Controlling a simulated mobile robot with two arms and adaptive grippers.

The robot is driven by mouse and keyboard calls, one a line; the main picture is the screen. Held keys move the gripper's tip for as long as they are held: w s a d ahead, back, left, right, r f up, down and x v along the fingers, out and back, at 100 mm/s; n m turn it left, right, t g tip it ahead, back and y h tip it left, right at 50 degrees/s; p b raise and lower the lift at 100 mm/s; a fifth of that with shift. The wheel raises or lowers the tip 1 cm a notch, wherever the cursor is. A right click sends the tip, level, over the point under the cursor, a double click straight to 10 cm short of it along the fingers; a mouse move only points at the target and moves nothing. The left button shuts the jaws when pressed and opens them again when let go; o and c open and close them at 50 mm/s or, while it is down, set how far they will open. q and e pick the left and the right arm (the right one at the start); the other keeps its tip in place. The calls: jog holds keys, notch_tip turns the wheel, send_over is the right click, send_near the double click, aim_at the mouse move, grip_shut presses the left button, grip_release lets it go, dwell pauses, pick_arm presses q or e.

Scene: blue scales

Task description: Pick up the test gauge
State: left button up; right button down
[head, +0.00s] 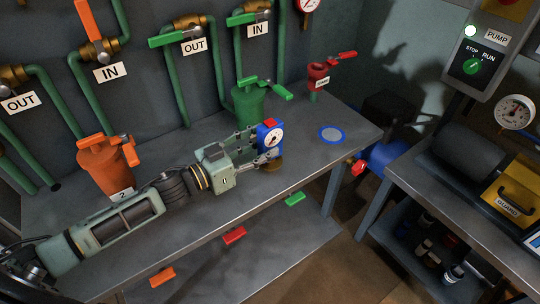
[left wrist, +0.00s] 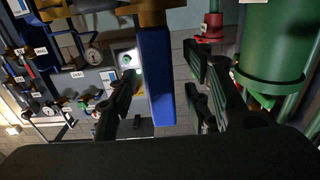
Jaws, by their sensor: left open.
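The test gauge (head: 270,136) is a blue block with a white round dial and a red top, at the bench's front edge in the head view. A brass part shows below it. In the left wrist view its blue body (left wrist: 157,78) stands between my two dark fingers. My left gripper (head: 261,146) reaches in from the left with its fingers around the gauge. It is open, with visible gaps on both sides of the blue body. My right gripper is not in view.
A green canister (head: 249,104) stands close behind the left gripper, and an orange canister (head: 104,165) stands left on the bench. A blue-rimmed disc (head: 331,134) lies to the right on clear bench top (head: 350,118). Pipes with valves line the wall.

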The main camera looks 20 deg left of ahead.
pick_arm(q)
jog(key=shift+x, duration=1.25)
jog(key=shift+w+d, duration=0.15)
jog(key=shift+d, duration=0.05)
jog(key=c, duration=1.1)
grip_shut()
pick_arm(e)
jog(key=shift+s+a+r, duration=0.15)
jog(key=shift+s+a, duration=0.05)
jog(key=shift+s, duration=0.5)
pick_arm(q)
jog(key=shift+r, duration=0.1)
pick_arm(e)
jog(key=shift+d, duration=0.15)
